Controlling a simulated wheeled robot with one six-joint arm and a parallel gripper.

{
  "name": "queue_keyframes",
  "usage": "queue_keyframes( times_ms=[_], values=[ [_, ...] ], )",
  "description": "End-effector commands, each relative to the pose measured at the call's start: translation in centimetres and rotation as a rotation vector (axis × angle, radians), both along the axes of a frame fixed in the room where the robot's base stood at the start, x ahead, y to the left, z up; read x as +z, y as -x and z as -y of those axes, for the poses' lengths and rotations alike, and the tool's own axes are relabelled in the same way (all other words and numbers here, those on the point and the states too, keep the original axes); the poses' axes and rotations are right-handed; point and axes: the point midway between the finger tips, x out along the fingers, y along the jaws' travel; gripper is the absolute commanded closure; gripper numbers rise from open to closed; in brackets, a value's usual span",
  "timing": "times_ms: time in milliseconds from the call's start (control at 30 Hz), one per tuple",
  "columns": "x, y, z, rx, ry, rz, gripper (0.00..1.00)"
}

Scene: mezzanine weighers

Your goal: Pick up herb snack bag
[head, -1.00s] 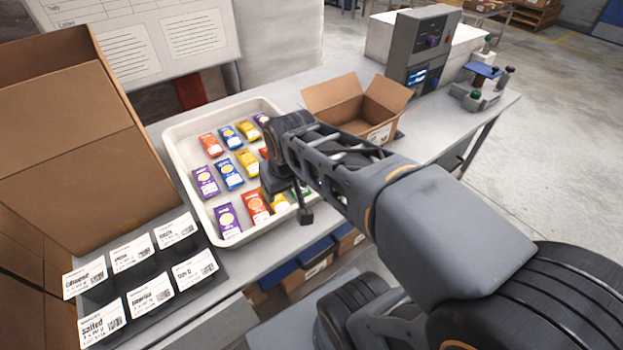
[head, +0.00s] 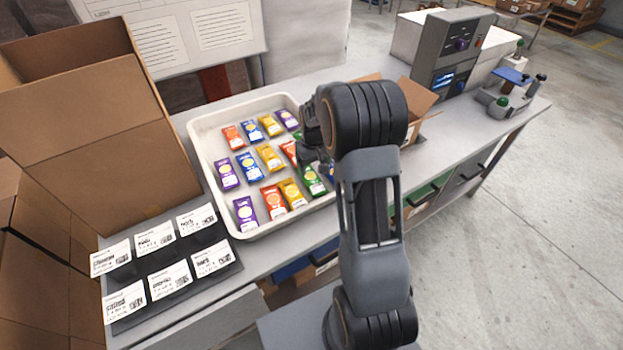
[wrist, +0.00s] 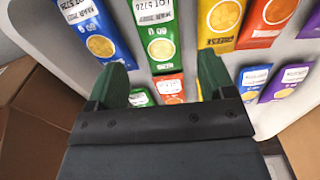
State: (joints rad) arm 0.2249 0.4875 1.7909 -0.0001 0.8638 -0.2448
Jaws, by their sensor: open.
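Two green snack bags lie in the white tray (head: 215,180); their names are not legible, so I cannot confirm which says herb. One green bag (head: 313,181) is in the near row in the head view, and shows at top centre in the wrist view (wrist: 160,38), between a blue bag (wrist: 92,28) and a yellow bag (wrist: 219,18). The other green bag (wrist: 139,97) is partly hidden beside my left finger. My gripper (wrist: 160,76) is open and empty above the tray.
Purple, orange, blue and yellow bags lie close around in rows. A small open carton (head: 425,97) stands right of the tray. A large carton (head: 85,120) and a label-card rack (head: 168,290) are at left. A grey machine (head: 450,55) stands behind.

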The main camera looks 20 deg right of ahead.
Motion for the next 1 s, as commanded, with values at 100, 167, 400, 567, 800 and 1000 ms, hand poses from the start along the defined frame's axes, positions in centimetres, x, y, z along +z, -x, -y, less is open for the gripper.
queue_keyframes(
  times_ms=[100,167,400,567,800,1000],
  values=[
    [-1.8,0.1,0.0,0.0,-0.001,-0.003,0.24],
    [-2.5,0.1,0.0,0.0,-0.001,-0.003,0.24],
    [-3.8,0.1,0.0,0.0,0.0,-0.002,0.24],
    [-5.5,0.1,0.2,0.0,-0.001,-0.004,0.24],
    [-8.3,0.0,0.3,0.001,0.0,-0.001,0.24],
    [-8.9,-0.1,0.3,0.001,0.0,0.001,0.24]
  ],
)
